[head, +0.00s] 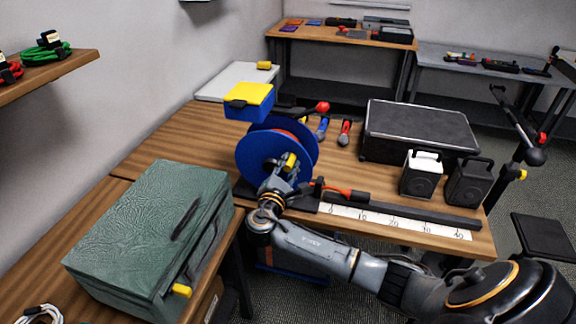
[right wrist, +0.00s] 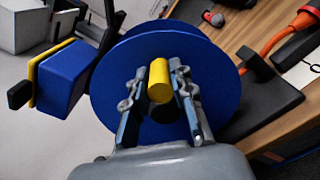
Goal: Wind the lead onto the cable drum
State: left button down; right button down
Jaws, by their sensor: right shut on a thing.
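The blue cable drum (head: 252,154) stands near the middle of the wooden table; its round flange (right wrist: 113,85) fills much of the right wrist view. A yellow crank handle (right wrist: 159,76) sticks out from the flange; it also shows in the head view (head: 291,161). My right gripper (head: 284,172) is shut on this handle, one finger on each side in the right wrist view (right wrist: 158,92). Some orange shows between the flanges. My left gripper is in neither view.
A ruler strip (head: 395,222) and dark bar lie along the front edge. A blue box with a yellow lid (head: 248,95) is behind the drum. A black case (head: 420,130) and two speakers stand right. A green case (head: 150,225) stands left.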

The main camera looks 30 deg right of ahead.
jog(key=shift+s+d+f+m+b, duration=0.25)
jog(key=shift+f+m+b, duration=0.65)
jog(key=shift+m+b, duration=0.55)
jog(key=shift+s+d+f+m+b, duration=0.15)
jog(key=shift+s+f+m+b, duration=0.1)
jog(key=shift+f+m+b, duration=1.1)
jog(key=shift+s+d+f+m+b, duration=0.25)
jog(key=shift+f+m+b, duration=0.2)
jog(key=shift+m+b, duration=1.05)
jog(key=shift+a+n, duration=0.1)
jog(key=shift+n, duration=0.2)
jog(key=c, duration=1.1)
grip_release()
jog(key=v, duration=1.2)
